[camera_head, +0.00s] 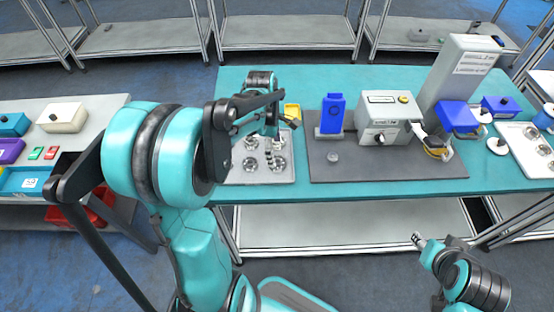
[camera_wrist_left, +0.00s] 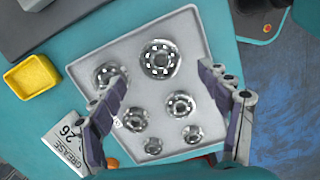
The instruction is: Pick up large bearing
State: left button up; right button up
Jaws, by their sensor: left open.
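The large bearing (camera_wrist_left: 161,58) is a shiny metal ring with a dark centre, the biggest of several bearings on a light grey tray (camera_wrist_left: 205,48). In the head view it lies at the tray's near left (camera_head: 249,164). My left gripper (camera_wrist_left: 165,78) is open and empty above the tray, with its two fingers spread to either side of the large bearing in the wrist view. It points down over the tray in the head view (camera_head: 272,157). My right gripper (camera_head: 418,241) is low at the right, off the table; its jaw opening is too small to tell.
A yellow box (camera_wrist_left: 32,76) and a grease packet (camera_wrist_left: 66,143) sit beside the tray. On the dark mat (camera_head: 320,172) stand a blue device (camera_head: 332,112) and a grey box with a knob (camera_head: 386,110). The teal table's (camera_head: 215,196) near edge lies just before the tray.

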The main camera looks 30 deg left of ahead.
aim_at(277, 158)
pick_arm(q)
jog(key=f, duration=0.1)
jog(key=f+b, duration=0.1)
jog(key=f, duration=0.1)
jog(key=f+b, duration=0.1)
jog(key=f, duration=0.1)
jog(key=shift+w+d+f, duration=0.2)
jog(key=shift+d, duration=0.1)
jog(key=c, duration=1.5)
jog(key=shift+r, duration=0.15)
